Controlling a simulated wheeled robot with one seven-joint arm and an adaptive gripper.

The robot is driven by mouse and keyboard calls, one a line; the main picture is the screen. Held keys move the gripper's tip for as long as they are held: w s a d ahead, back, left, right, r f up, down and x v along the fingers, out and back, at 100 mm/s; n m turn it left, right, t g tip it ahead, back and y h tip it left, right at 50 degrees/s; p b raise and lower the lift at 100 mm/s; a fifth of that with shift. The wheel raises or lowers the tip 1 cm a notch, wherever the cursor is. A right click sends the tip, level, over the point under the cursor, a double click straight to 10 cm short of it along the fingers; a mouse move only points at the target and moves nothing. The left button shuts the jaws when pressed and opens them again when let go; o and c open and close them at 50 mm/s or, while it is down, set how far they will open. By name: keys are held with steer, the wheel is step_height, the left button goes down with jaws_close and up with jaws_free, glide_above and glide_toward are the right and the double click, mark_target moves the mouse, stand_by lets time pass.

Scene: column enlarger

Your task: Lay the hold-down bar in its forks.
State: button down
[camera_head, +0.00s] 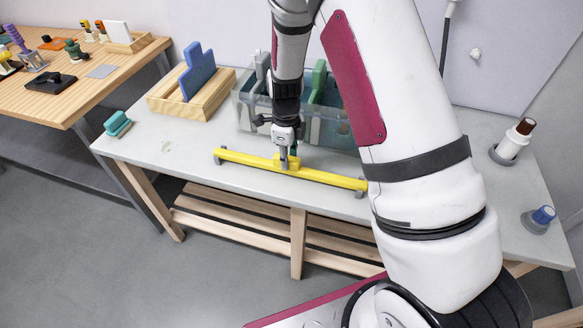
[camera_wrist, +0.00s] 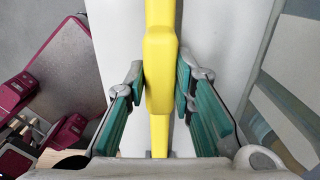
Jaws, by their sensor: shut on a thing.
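The yellow hold-down bar (camera_head: 329,178) lies lengthwise along the front part of the grey table, with a thicker block at its middle. Its left end is at a small grey fork (camera_head: 217,156) and its right end is at another grey fork (camera_head: 361,192). I cannot tell whether the ends sit fully down in the forks. My gripper (camera_head: 287,161) points down over the middle of the bar and is shut on its block. In the wrist view the bar's block (camera_wrist: 160,75) sits between the green-padded fingers of my gripper (camera_wrist: 163,82). The forks do not show clearly there.
Behind the bar stands a clear bin (camera_head: 243,108) with upright boards. A wooden rack (camera_head: 220,97) with a blue board is at the back left, and a green block (camera_head: 117,124) is at the left edge. A white bottle (camera_head: 511,147) and a blue-capped piece (camera_head: 540,218) stand at right.

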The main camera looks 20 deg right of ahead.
steer(key=shift+r, duration=0.5)
stand_by(0.5)
steer(key=shift+r+p, duration=1.3)
steer(key=shift+r, duration=1.45)
